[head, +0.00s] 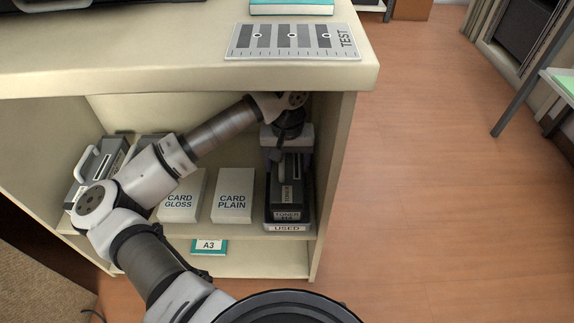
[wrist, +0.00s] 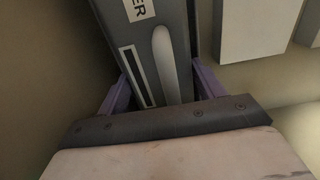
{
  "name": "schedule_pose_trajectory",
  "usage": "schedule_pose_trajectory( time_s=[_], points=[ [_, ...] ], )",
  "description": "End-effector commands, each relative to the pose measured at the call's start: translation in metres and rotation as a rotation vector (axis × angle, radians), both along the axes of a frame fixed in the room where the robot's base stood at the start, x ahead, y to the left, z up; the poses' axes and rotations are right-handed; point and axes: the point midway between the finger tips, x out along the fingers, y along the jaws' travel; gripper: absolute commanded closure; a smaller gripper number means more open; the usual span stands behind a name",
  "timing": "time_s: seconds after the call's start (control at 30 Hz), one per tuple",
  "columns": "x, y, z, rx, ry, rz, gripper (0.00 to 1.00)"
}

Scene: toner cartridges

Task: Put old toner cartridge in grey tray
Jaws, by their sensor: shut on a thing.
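The old toner cartridge (head: 287,192) is dark grey with a label reading TONER on its front end. It is within the outline of the grey tray (head: 309,208), which has a USED label at its front and stands at the right end of the shelf. Whether the cartridge rests on the tray's floor cannot be told. My gripper (head: 287,152) reaches in above its rear part. In the wrist view, the purple fingers of my gripper (wrist: 162,90) are shut on the cartridge (wrist: 142,62), one on each side of its pale ridge.
Two white boxes, CARD GLOSS (head: 181,200) and CARD PLAIN (head: 234,197), stand left of the tray. Another toner cartridge (head: 97,165) with a pale handle is at the far left. The countertop (head: 180,55) overhangs the shelf, and the cabinet's side wall (head: 335,170) is close on the right.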

Motion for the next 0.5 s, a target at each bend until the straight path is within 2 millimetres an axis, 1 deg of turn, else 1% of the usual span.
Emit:
schedule_pose_trajectory(
  time_s=[0.03, 0.23, 0.4, 0.43, 0.5],
  points=[
    [0.0001, 0.0000, -0.0041, -0.001, -0.001, 0.000, 0.82],
    [0.0002, 0.0003, -0.0023, 0.000, -0.002, 0.000, 0.82],
    [0.0002, 0.0005, -0.0066, 0.000, -0.003, 0.000, 0.82],
    [0.0000, 0.0004, -0.0063, 0.001, -0.001, 0.000, 0.30],
    [-0.0001, 0.0004, -0.0058, 0.000, -0.001, 0.000, 0.20]
  ],
)
